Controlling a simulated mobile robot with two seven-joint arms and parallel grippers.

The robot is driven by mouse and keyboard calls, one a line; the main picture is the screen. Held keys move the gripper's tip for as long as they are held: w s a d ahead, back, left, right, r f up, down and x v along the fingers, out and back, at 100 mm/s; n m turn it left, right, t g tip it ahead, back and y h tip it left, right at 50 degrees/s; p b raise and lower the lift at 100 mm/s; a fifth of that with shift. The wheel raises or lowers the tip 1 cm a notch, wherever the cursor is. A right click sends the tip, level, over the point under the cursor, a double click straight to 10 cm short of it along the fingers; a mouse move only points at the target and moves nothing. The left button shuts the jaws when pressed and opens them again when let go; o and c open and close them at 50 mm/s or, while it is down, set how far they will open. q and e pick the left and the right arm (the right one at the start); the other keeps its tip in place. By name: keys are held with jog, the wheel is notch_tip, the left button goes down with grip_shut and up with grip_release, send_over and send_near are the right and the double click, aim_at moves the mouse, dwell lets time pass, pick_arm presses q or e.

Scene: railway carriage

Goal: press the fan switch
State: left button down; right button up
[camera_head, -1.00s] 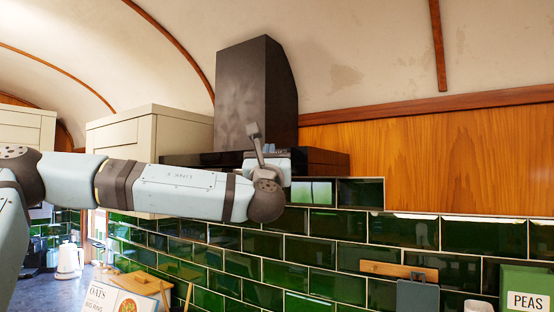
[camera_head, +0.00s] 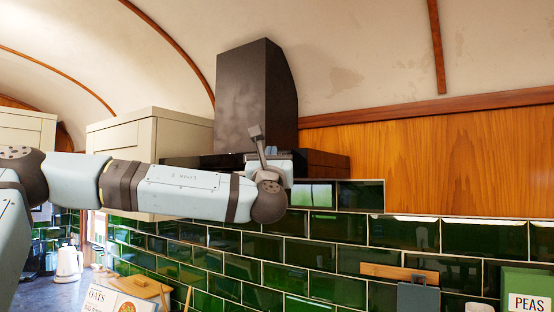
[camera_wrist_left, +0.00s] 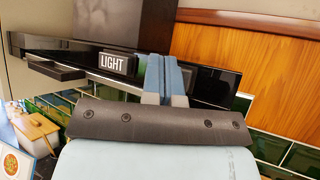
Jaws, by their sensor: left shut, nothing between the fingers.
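The dark range hood (camera_head: 245,95) hangs on the wall behind my left arm, and its glossy black front panel also crosses the left wrist view (camera_wrist_left: 213,86). A "LIGHT" label (camera_wrist_left: 117,63) sits on that panel, with a dark protruding block (camera_wrist_left: 57,69) to its lower left. My left gripper (camera_wrist_left: 166,62) is shut and empty, its two fingers side by side just right of the label, against or very near the panel. I cannot tell whether they touch it. No fan switch or fan label is visible; the fingers cover part of the panel. My right gripper is out of view.
A cream cabinet (camera_head: 150,135) stands left of the hood, close behind my left arm. Green tiles (camera_head: 320,255) and wood panelling (camera_head: 430,160) cover the wall. A kettle (camera_head: 68,263) and a cookbook (camera_head: 120,298) are lower left; a peas box (camera_head: 525,290) is lower right.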

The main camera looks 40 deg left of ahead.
pick_arm(q)
jog(key=shift+w, duration=0.1)
dwell(0.3)
jog(key=shift+s+d+b, duration=0.1)
jog(key=shift+s+b, duration=0.6)
jog(key=shift+s, duration=0.25)
jog(key=s+b, duration=0.3)
jog(key=s, duration=0.3)
jog(key=shift+d, duration=0.35)
